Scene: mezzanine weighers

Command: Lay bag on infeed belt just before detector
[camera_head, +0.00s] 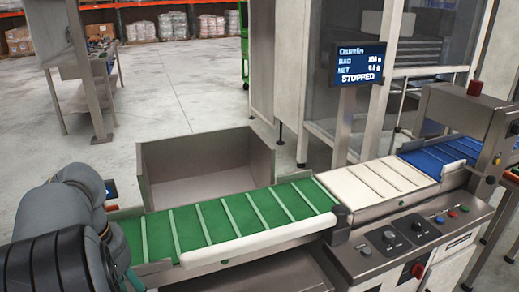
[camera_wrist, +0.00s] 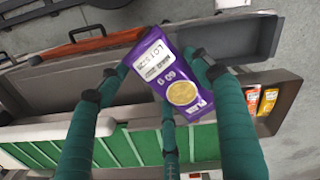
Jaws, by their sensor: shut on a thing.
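The bag (camera_wrist: 172,78) is a small purple pouch with a white printed label and a pale yellow round picture. My gripper (camera_wrist: 155,72), with green fingers and dark joints, is shut on it in the wrist view. The green infeed belt (camera_head: 222,217) is empty in the head view; part of it shows below the bag in the wrist view (camera_wrist: 118,150). A small dark block (camera_head: 342,214), possibly the detector, stands at the belt's right end, before the white belt (camera_head: 375,182). In the head view my arm is at lower left, and the gripper and bag are out of sight.
An empty grey bin (camera_head: 205,170) stands behind the infeed belt. A white guide rail (camera_head: 258,243) runs along its front. A screen (camera_head: 358,64) reads STOPPED. A blue belt (camera_head: 440,155) lies beyond the white one. Coloured packets (camera_wrist: 261,101) sit in a tray at right in the wrist view.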

